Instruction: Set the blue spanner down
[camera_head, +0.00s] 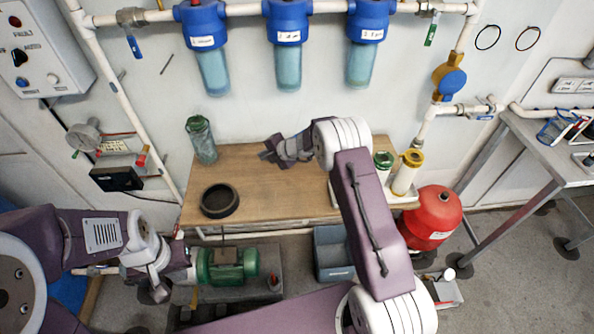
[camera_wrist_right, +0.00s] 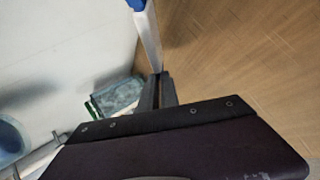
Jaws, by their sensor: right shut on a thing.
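My right gripper (camera_head: 268,151) is above the back part of the wooden bench top (camera_head: 250,195). In the right wrist view its dark fingers (camera_wrist_right: 158,90) are close together on a narrow pale shaft with a blue end, which I take as the blue spanner (camera_wrist_right: 146,32). The spanner points away from the fingers, over the bench's edge by the wall. I cannot make it out in the head view. My left gripper (camera_head: 178,262) is low at the left, in front of the bench beside a green pump; its jaws are not clear.
A black ring (camera_head: 219,201) lies on the bench's left part, and a clear greenish container (camera_head: 201,139) stands at its back left corner. A white tray with a yellow-topped cartridge (camera_head: 406,172) is at the right. The middle of the bench is clear. Blue-capped filters (camera_head: 288,65) hang above.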

